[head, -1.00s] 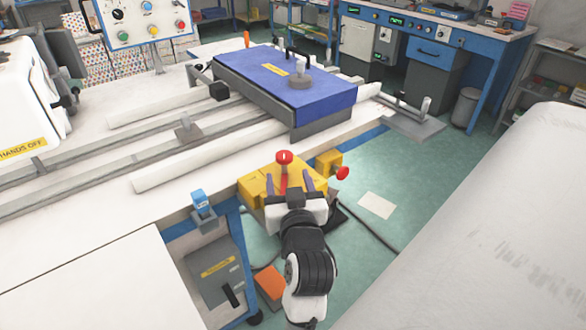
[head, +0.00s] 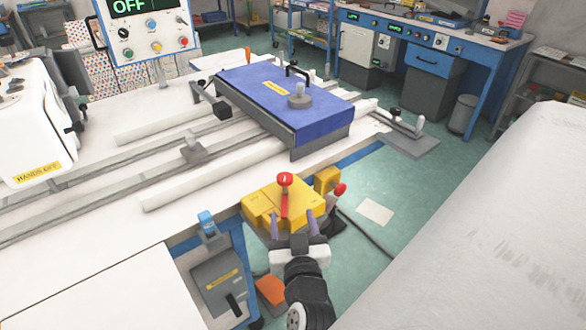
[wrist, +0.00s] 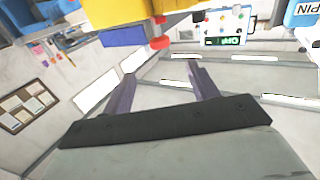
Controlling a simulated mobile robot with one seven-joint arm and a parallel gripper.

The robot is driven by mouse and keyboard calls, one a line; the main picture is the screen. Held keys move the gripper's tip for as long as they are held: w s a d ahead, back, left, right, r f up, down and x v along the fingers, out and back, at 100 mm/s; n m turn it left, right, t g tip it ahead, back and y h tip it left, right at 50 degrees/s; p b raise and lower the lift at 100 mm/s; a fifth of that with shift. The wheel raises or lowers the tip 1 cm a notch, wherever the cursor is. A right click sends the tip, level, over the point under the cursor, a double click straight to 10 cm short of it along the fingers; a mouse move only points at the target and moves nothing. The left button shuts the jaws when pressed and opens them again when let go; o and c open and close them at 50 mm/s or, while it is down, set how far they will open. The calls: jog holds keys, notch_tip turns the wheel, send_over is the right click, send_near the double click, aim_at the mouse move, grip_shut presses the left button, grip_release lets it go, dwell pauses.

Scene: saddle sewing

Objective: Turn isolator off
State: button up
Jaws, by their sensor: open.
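The isolator is a yellow box (head: 270,203) at the table's front edge. A red lever (head: 284,203) with a round red knob (head: 285,180) stands upright on its face. A smaller yellow block (head: 326,180) with a red knob (head: 340,189) sits to its right. My gripper (head: 294,222) is open and empty just on the near side of the box, its two purple fingers apart and pointing toward it. I cannot tell whether they touch the box. The wrist view shows the fingers (wrist: 160,75) apart with nothing between them, and yellow parts (wrist: 130,10) at the top edge.
A control panel (head: 150,30) at the back left has a green display reading OFF. A blue-topped clamp plate (head: 285,100) lies on the table behind the isolator. A blue switch (head: 207,224) is to the left. A large white surface (head: 490,225) fills the right side.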

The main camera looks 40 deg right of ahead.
jog(key=n+t+y+b, duration=0.3)
jog(key=n+y+b, duration=0.35)
jog(key=y, duration=0.45)
send_near(291, 183)
jog(key=shift+n, duration=0.35)
jog(key=w+p, duration=0.1)
jog(key=w, duration=0.2)
jog(key=w+p, duration=0.2)
jog(key=w, duration=0.2)
jog(key=w+p, duration=0.2)
jog(key=w, duration=0.1)
jog(key=shift+w+a, duration=0.25)
jog(key=shift+w+f, duration=0.15)
jog(key=shift+w, duration=0.65)
jog(key=shift+c, duration=0.2)
